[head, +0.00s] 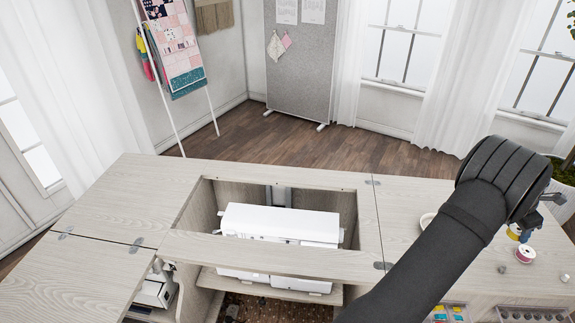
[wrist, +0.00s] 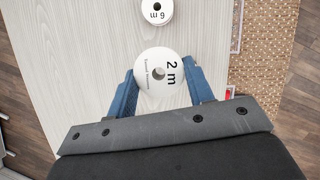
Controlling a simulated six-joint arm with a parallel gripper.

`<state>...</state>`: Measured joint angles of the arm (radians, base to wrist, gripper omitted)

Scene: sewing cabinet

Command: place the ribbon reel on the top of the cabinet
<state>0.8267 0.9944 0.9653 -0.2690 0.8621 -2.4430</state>
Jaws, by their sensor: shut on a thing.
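My gripper (wrist: 161,84) has blue fingers that are shut on the sides of a white ribbon reel marked "2 m" (wrist: 168,72). The reel's flat face is turned toward the wrist camera. In the head view my gripper (head: 525,236) is over the right part of the cabinet top (head: 405,195), and the held reel is mostly hidden there. The held reel looks larger than a second reel marked "6 m" (wrist: 152,10), which is beyond it in the wrist view. A white reel with a red band (head: 525,254) stands on the cabinet top below my gripper.
A white sewing machine (head: 280,222) sits in the cabinet's central opening. A round white dish (head: 427,219) is partly hidden behind my arm. A small grey object (head: 502,269) lies near the red-banded reel. Trays of coloured items (head: 447,313) are below the right front edge.

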